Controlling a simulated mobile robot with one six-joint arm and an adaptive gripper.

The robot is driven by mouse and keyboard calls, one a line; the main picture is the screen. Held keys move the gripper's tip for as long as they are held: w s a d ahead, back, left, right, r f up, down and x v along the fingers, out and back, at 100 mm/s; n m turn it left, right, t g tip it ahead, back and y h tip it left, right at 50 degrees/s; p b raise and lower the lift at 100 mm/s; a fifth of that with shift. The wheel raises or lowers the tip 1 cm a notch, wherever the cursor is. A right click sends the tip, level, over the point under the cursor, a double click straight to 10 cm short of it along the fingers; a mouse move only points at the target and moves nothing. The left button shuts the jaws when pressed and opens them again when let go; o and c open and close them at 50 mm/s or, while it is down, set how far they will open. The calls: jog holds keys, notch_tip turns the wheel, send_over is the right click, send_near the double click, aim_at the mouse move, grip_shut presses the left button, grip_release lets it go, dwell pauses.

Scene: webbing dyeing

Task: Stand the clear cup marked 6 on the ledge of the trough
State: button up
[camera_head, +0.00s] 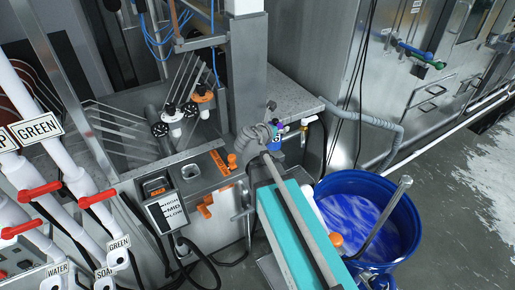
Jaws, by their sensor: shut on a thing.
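My arm runs up from the bottom middle to a cluster of grey and blue joints near the steel post. My gripper is at best a small, unclear part of that cluster, and I cannot make out its fingers or what is between them. I cannot pick out the clear cup or its mark 6. A grey ledge (292,88) runs along the steel structure behind the cluster. I cannot tell for certain whether it is the trough's ledge. Small purple and white shapes show in front of its near edge, too small to name.
A blue bucket (404,222) of blue liquid stands at the right, with a metal rod leaning in it. A steel control panel (205,180) stands left of my arm. White pipes with red valve handles (40,191) fill the left. Wet floor (465,225) is open at far right.

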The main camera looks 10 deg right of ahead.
jog(key=shift+w, duration=0.1)
jog(key=w+a+f+b, duration=0.3)
jog(key=w+f+b, duration=0.6)
jog(key=w, duration=0.3)
jog(key=shift+w+a, duration=0.15)
jog(key=shift+a, duration=0.1)
jog(key=shift+w+a+f+b, duration=0.1)
jog(key=shift+w+f+b, duration=0.1)
jog(key=shift+f+b, duration=0.85)
jog(key=shift+w+a+f+b, duration=0.1)
jog(key=shift+w+f+b, duration=0.1)
jog(key=shift+f+b, duration=0.8)
jog(key=o, duration=1.1)
jog(key=shift+d, duration=0.1)
